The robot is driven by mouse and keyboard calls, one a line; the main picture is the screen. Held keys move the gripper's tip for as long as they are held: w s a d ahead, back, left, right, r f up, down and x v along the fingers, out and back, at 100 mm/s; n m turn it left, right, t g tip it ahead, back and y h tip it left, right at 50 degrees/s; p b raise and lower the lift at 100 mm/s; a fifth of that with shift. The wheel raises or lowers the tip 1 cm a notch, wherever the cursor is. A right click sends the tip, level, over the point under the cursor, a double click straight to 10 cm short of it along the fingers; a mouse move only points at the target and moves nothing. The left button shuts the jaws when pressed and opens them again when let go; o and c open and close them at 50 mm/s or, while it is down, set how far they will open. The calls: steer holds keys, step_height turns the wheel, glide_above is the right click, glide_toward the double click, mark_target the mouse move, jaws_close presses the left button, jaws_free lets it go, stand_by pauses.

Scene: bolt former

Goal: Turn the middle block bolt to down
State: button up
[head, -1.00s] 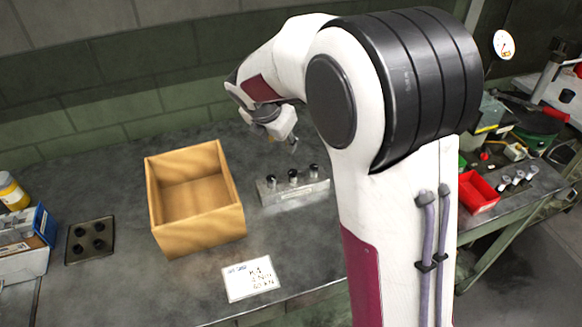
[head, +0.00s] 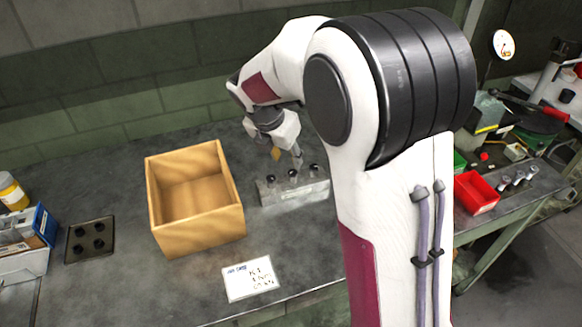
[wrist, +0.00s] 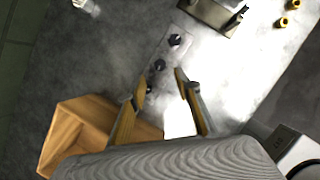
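A grey metal block (head: 297,194) stands on the bench right of the wooden box, with three black-headed bolts in a row on top. The middle bolt (head: 292,173) stands between the left and right ones; in the wrist view the middle bolt (wrist: 159,65) lies just beyond my fingertips. Which way each bolt is turned is too small to tell. My gripper (head: 286,156) is just above and behind the block in the head view. In the wrist view my gripper (wrist: 160,80) is open and empty, its two fingers apart. The bolt nearest the fingers is partly hidden.
The open wooden box (head: 195,200) stands close left of the block. A white card (head: 251,279) lies in front. A dark plate with several knobs (head: 90,240) is at the left. A red bin (head: 477,192) stands at the right. Bench between card and block is clear.

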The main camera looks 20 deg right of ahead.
mark_target(293, 172)
steer(key=shift+x, duration=3.4)
jaws_close()
